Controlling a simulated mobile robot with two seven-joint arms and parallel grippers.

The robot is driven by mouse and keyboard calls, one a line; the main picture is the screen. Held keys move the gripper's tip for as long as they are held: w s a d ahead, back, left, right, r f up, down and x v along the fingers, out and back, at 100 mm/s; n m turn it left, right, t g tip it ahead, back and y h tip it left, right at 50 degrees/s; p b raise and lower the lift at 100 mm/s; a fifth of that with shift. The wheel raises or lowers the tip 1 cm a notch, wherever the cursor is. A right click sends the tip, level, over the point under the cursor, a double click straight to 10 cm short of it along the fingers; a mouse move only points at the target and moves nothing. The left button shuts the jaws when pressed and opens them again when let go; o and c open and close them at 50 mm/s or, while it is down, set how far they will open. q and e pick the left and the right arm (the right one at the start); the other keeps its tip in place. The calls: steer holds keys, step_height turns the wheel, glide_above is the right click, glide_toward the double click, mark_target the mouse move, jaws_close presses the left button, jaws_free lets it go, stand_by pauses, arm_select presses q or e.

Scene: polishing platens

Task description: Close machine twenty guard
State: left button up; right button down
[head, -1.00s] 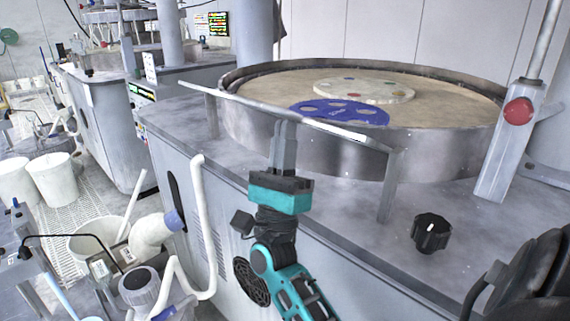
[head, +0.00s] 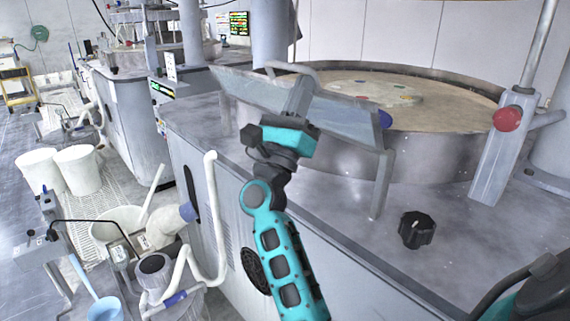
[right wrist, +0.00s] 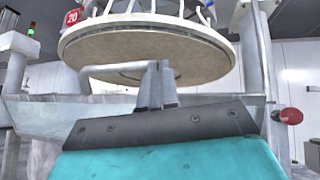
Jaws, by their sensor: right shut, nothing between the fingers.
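The guard (head: 240,92) is a grey metal panel along the front of the round platen (head: 440,108). It stands tilted up, with its broad face showing in the head view. A bent bar handle (head: 288,64) rises at its top edge and also shows in the right wrist view (right wrist: 110,69). My right gripper (head: 300,92) is shut and empty. Its fingers overlap the guard's face just below the handle; I cannot tell whether they touch. The fingers show in the right wrist view (right wrist: 158,85) in front of the panel. My left gripper is not in view.
A red button (head: 507,118) sits on a grey post at the right. A black knob (head: 416,230) stands on the machine deck. White buckets (head: 78,168) and pipes stand at the left.

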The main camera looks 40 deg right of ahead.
mark_target(315, 76)
steer(key=d+r, duration=0.2)
steer(key=shift+d+r+b, duration=0.1)
steer(key=shift+d+b, duration=0.2)
steer(key=shift+d, duration=0.1)
steer(key=shift+w+d+r+m+g+y+p, duration=0.15)
steer(key=shift+d+r+m+g+y+p, duration=0.4)
steer(key=shift+p, duration=0.4)
steer(key=shift+d, duration=1.1)
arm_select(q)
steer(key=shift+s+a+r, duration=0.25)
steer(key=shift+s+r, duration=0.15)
arm_select(e)
steer(key=shift+r, duration=0.15)
steer(key=shift+d+g, duration=0.1)
steer(key=shift+g, duration=0.25)
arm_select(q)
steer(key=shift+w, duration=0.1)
